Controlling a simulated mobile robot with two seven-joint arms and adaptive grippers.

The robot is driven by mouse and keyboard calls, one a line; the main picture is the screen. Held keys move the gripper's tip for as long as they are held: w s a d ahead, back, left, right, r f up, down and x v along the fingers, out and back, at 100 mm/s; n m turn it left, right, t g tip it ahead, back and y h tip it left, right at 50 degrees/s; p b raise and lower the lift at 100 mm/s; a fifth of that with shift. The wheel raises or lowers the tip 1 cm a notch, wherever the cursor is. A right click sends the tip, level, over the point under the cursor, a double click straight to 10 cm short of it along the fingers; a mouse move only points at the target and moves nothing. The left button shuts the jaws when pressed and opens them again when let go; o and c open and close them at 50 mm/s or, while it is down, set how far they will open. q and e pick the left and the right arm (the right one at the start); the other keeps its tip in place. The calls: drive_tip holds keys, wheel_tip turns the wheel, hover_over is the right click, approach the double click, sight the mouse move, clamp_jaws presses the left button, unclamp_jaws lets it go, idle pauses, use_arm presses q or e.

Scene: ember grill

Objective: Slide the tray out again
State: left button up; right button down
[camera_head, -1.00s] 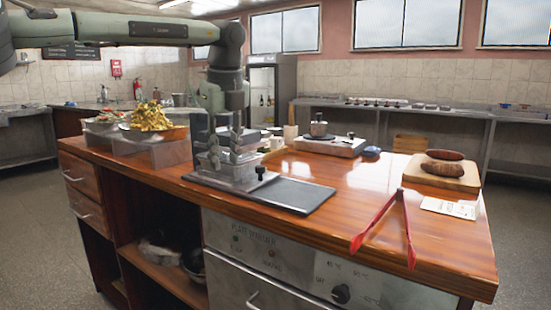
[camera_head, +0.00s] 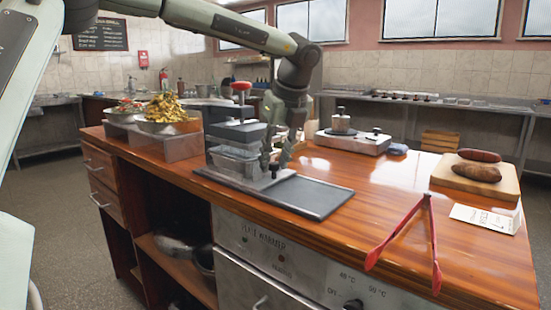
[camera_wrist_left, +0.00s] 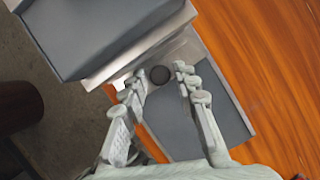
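The press (camera_head: 236,131) has a grey upper block and a red-topped handle (camera_head: 241,86), and stands on a long metal base. The metal tray (camera_head: 238,160) sits under the block, at the left part of the base. A small dark knob (camera_head: 274,169) is at the tray's right end. My left gripper (camera_head: 274,158) points down at this knob, right of the block. The tray is mostly hidden there by the block. My right gripper is not in view.
The base's dark plate (camera_head: 312,196) is bare to the right of the tray. Red tongs (camera_head: 410,236), a card (camera_head: 487,216) and a board (camera_head: 457,184) with brown food lie further right. A metal stand with bowls (camera_head: 163,124) is at left; a scale-like unit (camera_head: 352,143) stands behind.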

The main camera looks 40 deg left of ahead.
use_arm(q)
drive_tip(key=shift+f, duration=0.1)
clamp_jaws()
idle(0.4)
